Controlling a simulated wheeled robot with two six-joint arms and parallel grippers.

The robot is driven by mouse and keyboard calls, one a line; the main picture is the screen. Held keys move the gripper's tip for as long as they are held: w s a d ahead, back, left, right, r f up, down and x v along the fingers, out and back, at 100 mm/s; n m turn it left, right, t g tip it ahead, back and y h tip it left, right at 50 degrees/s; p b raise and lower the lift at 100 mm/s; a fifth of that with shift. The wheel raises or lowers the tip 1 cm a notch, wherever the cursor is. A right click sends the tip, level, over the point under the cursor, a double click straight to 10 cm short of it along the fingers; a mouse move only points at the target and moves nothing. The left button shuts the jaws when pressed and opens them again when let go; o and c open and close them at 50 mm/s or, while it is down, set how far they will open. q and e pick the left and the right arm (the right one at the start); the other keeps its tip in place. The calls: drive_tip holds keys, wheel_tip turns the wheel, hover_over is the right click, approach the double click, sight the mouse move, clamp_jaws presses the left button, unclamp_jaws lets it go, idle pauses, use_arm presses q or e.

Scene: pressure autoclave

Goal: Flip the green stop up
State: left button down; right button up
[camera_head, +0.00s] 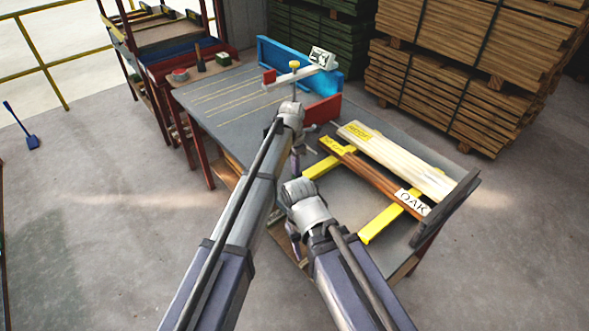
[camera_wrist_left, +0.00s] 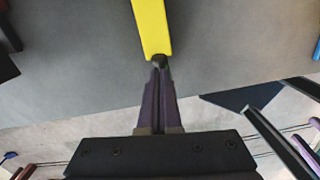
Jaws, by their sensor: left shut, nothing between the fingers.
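I cannot make out a green stop for certain in either view. My left gripper (camera_head: 296,166) is over the front left side of the grey bench (camera_head: 232,112) in the head view, partly hidden by its own wrist. In the left wrist view its fingers (camera_wrist_left: 160,72) are shut and empty. Their tips are at the near end of a yellow bar (camera_wrist_left: 151,28), with a small dark piece (camera_wrist_left: 160,61) right at the tips; I cannot tell whether they touch. My right gripper (camera_head: 295,246) is low beside the bench, mostly hidden by its arm.
Two yellow bars (camera_head: 381,222) carry pale boards (camera_head: 392,158) and brown boards labelled OAK (camera_head: 378,178). A blue fence (camera_head: 330,85), a red block (camera_head: 322,110) and a white arm with a yellow knob (camera_head: 294,65) are at the back. Timber stacks (camera_head: 440,95) stand behind.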

use_arm(q)
drive_tip(key=shift+r, duration=0.15)
use_arm(e)
drive_tip(key=shift+r, duration=0.15)
use_arm(q)
drive_tip(key=shift+r+p, duration=0.7)
drive_tip(key=shift+p, duration=0.05)
use_arm(e)
drive_tip(key=shift+r, duration=0.65)
